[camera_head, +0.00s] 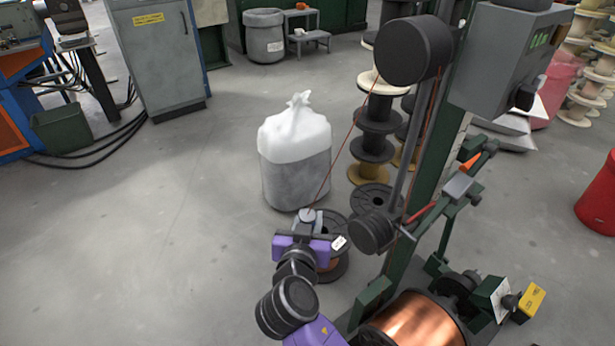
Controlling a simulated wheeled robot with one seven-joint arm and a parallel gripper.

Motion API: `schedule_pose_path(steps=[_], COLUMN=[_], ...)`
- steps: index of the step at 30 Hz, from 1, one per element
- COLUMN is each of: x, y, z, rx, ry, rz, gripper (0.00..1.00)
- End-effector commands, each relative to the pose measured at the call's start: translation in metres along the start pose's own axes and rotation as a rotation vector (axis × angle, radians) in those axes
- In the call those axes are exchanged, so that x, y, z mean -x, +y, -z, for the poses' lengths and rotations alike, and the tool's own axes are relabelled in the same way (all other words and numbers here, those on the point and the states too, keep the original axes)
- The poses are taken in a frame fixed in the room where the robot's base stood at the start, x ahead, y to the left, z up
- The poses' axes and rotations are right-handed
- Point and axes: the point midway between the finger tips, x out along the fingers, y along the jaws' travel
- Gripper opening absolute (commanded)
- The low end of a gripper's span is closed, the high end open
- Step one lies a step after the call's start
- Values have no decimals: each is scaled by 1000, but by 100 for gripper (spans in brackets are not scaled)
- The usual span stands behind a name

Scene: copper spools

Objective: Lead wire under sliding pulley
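A thin copper wire (343,144) runs straight and slanting from the large black upper pulley (413,50) down to my gripper (310,217). It meets the grey tip of the gripper, but the fingers are too small to show whether they are closed on it. A smaller black pulley (372,233), which looks like the sliding pulley, sits low on the green machine frame, right of my gripper and apart from it. Another copper strand (430,125) descends from the right side of the upper pulley along the frame. How it passes the lower pulley is hidden.
A floor spool with copper (331,270) stands partly behind my gripper. A large copper spool (412,322) sits in the machine at the bottom. A white-bagged bin (296,160) and stacked spools (375,125) stand behind. The floor at left is free.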

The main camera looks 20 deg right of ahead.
Motion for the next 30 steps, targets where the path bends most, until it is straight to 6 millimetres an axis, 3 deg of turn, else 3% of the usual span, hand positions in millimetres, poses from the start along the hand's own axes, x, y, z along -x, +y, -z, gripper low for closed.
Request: schedule_pose_path(steps=[13,30], x=[-12,-14], y=[0,0], z=[-37,-44], rx=[0,0], ry=[1,1], rz=[0,0], gripper=[0,0])
